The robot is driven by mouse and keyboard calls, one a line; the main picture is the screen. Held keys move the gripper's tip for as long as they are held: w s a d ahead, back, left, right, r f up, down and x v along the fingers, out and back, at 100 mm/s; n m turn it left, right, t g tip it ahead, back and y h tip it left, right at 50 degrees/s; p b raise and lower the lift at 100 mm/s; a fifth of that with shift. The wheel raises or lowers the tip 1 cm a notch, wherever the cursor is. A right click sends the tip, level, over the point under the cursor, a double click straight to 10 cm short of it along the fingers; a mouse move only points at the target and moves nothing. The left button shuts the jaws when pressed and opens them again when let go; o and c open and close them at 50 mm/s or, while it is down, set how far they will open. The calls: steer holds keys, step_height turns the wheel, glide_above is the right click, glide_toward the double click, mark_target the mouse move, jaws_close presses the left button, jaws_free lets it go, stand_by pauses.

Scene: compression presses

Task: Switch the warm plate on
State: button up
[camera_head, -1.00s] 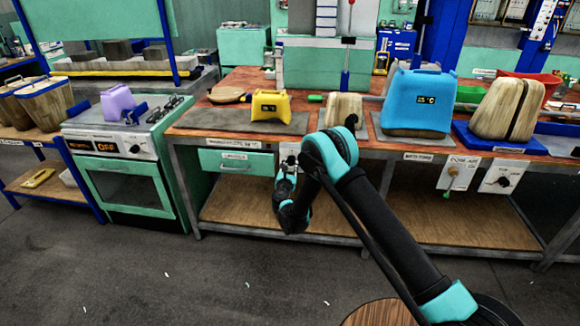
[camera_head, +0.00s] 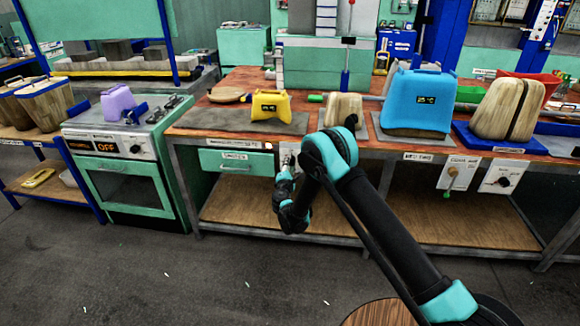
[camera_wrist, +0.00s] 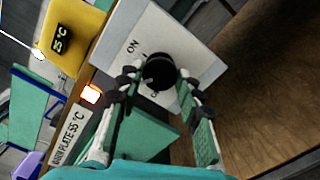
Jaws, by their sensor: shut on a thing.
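The black knob (camera_wrist: 158,70) sits on a white panel (camera_wrist: 160,35) marked ON, in the wrist view. My gripper (camera_wrist: 157,84) has one finger on each side of the knob and is shut on it. An orange-white lamp (camera_wrist: 92,94) glows beside the label WARM PLATE 55 °C (camera_wrist: 70,140). In the head view the dark warm plate (camera_head: 205,122) lies on the bench top with a yellow container (camera_head: 270,105) on it. There my gripper (camera_head: 286,172) is at the bench front, and the knob is hidden.
A green drawer (camera_head: 236,161) is left of my gripper under the bench top. Another panel with a knob (camera_head: 503,181) is on the bench front at the right. A green stove (camera_head: 128,185) stands at the left.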

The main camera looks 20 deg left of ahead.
steer(key=m, duration=0.5)
steer(key=shift+m, duration=0.3)
steer(key=m, duration=0.5)
steer(key=shift+m, duration=0.3)
steer(key=o, duration=1.1)
steer(key=shift+o, duration=0.2)
steer(key=v, duration=0.7)
steer(key=shift+s+d, duration=0.15)
steer(key=shift+s, duration=0.1)
